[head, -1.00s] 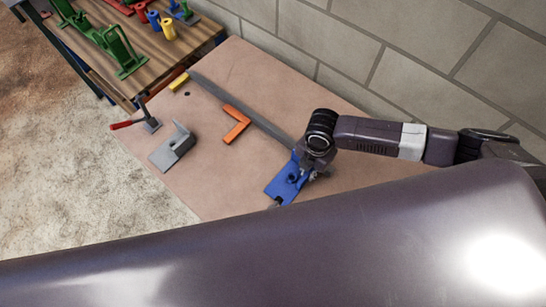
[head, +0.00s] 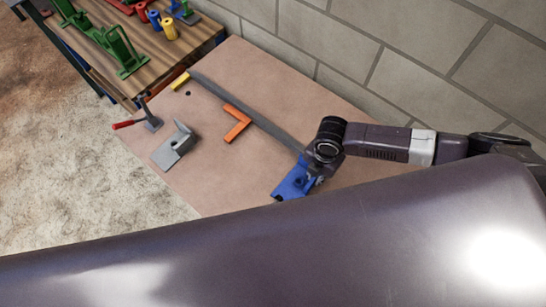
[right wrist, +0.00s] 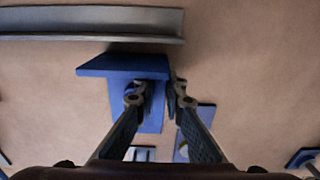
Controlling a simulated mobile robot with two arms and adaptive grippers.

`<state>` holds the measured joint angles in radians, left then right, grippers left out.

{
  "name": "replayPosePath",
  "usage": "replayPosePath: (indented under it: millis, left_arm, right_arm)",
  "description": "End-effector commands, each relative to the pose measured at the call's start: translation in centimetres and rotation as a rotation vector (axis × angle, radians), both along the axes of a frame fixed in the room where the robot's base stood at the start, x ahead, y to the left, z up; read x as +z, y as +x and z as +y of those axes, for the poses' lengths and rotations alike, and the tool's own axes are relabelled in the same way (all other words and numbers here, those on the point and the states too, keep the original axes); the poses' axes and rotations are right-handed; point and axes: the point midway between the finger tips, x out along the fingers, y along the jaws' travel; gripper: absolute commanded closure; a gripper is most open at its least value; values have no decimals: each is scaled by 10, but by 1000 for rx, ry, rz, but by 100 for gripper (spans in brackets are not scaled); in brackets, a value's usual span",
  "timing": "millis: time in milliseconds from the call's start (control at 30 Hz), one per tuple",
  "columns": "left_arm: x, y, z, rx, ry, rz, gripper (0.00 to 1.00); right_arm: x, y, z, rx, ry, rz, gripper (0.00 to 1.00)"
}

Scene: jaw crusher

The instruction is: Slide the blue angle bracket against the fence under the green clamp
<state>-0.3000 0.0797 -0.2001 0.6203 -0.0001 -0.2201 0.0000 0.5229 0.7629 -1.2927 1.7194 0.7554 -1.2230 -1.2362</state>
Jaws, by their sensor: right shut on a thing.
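The blue angle bracket (right wrist: 118,66) is at my right gripper in the right wrist view, its upright flange facing the grey fence (right wrist: 80,22) with a narrow strip of board between them. My right gripper (right wrist: 160,98) is shut on the bracket. In the head view the blue part (head: 293,182) shows beneath my right gripper (head: 318,170), at the near end of the long fence (head: 250,112). The gripper hides much of it. Green clamps (head: 125,48) stand on the wooden table; no green clamp shows above the fence. My left gripper is not in view.
An orange angle piece (head: 237,124) lies beside the fence. A grey bracket (head: 174,150) and a red-handled tool (head: 148,122) lie further left. A yellow block (head: 180,80) is at the fence's far end. A brick wall (head: 400,50) runs behind. Other blue pieces (right wrist: 302,158) show in the wrist view.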

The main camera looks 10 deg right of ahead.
Motion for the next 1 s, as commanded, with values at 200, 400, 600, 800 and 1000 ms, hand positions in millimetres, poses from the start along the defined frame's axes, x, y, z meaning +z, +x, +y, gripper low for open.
replayPosePath:
  millis: [200, 400, 600, 800, 1000]
  left_arm:
    - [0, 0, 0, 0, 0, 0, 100]
    - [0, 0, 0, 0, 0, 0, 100]
    - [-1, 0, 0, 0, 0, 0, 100]
    - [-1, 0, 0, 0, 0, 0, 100]
    - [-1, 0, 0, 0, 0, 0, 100]
  right_arm:
    - [-1, 4, -6, -3, -3, 2, 100]
    - [-1, 10, -14, -2, -4, 0, 100]
    - [0, 13, -18, -1, -2, 0, 100]
    - [0, 13, -18, -1, -2, 0, 100]
    - [0, 14, -17, -1, -2, -1, 79]
